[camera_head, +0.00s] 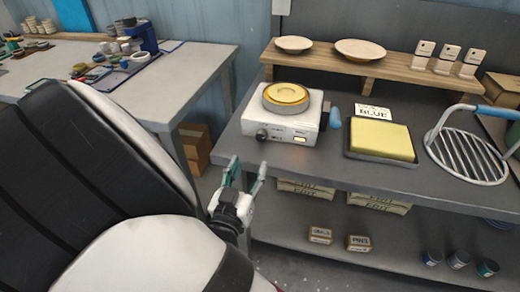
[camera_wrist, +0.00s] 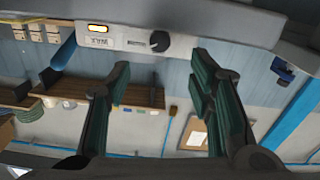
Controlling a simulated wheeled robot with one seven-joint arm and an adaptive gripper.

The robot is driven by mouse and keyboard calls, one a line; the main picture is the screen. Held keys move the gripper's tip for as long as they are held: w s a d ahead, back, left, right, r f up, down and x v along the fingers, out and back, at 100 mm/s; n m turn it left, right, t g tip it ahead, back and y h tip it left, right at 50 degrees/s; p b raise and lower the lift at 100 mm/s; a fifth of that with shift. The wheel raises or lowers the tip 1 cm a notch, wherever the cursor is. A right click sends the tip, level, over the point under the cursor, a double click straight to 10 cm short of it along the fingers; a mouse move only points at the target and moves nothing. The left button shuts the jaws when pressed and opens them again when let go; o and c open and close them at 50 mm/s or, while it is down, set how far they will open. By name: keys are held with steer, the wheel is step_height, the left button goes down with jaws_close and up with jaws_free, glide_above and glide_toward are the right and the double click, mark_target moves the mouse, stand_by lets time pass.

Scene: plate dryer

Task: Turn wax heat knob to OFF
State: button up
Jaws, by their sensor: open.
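The wax heater (camera_head: 282,120) is a white box with a round pan of yellow wax on top, at the front left of the grey workbench. Its dark heat knob (camera_head: 262,134) sits on the left of the front panel. In the wrist view the knob (camera_wrist: 159,41) shows at the top centre, with a lit display (camera_wrist: 98,29) to its left. The knob's pointer setting is too small to read. My gripper (camera_head: 245,172) is open and empty, below and to the left of the heater's front, apart from the knob. Its green-padded fingers (camera_wrist: 162,75) are spread in the wrist view.
A yellow block in a dark tray (camera_head: 380,158) and a wire rack (camera_head: 466,150) stand right of the heater. A wooden shelf (camera_head: 380,68) with plates is behind. The workbench edge (camera_head: 340,188) is near my gripper.

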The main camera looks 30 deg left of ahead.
steer(key=shift+s+d, duration=0.1)
steer(key=shift+s, duration=0.25)
